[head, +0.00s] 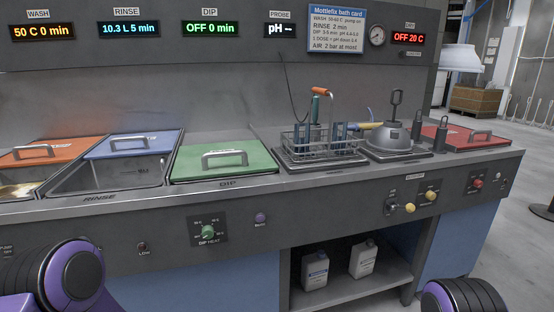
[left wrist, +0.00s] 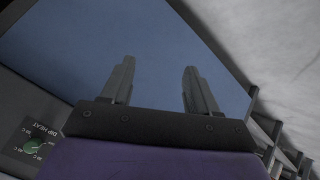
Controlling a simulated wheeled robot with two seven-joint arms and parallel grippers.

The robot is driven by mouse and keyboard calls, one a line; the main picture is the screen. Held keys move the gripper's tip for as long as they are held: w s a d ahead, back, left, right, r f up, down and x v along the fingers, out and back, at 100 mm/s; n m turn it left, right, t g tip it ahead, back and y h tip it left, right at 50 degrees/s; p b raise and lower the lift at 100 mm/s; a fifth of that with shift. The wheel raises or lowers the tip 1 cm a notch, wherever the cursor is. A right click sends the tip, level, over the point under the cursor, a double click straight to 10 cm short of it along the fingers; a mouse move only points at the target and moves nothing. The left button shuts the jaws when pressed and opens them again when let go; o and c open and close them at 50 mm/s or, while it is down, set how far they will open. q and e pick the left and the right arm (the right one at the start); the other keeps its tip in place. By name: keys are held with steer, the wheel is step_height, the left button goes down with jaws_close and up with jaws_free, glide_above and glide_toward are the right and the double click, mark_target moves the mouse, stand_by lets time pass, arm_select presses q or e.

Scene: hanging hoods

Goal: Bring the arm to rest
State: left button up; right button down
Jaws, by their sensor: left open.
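My left gripper (left wrist: 157,88) shows in the left wrist view with its two fingers apart and nothing between them. Behind the fingers is a plain blue panel (left wrist: 120,35). The dip heat knob (left wrist: 33,145) shows at the lower left of that view. In the head view, a purple and black part of my left arm (head: 75,270) stands at the lower left, in front of the counter, with its gripper out of view. A black rounded part of my right arm (head: 463,297) shows at the bottom right. My right gripper is not in view.
The counter (head: 240,188) carries orange (head: 38,152), blue (head: 130,146), green (head: 222,158) and red (head: 470,137) lids, a wire basket (head: 318,147) and a metal dome (head: 397,137). White bottles (head: 315,270) stand on the shelf below. Open floor (head: 515,210) lies at the right.

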arm_select(q)
steer(key=s+a+f+m+g+y, duration=0.1)
steer(key=s+a+f+g, duration=0.25)
steer(key=s, duration=0.55)
steer(key=s+a+f+m+g+y, duration=0.1)
steer(key=s+a+f+g, duration=0.15)
steer(key=s+a, duration=0.4)
steer(key=a+r+p+v, duration=0.1)
steer(key=a+p+v, duration=0.2)
steer(key=p+v, duration=1.2)
steer(key=shift+p, duration=0.7)
steer(key=shift+w+d, duration=0.1)
steer(key=shift+c, duration=0.3)
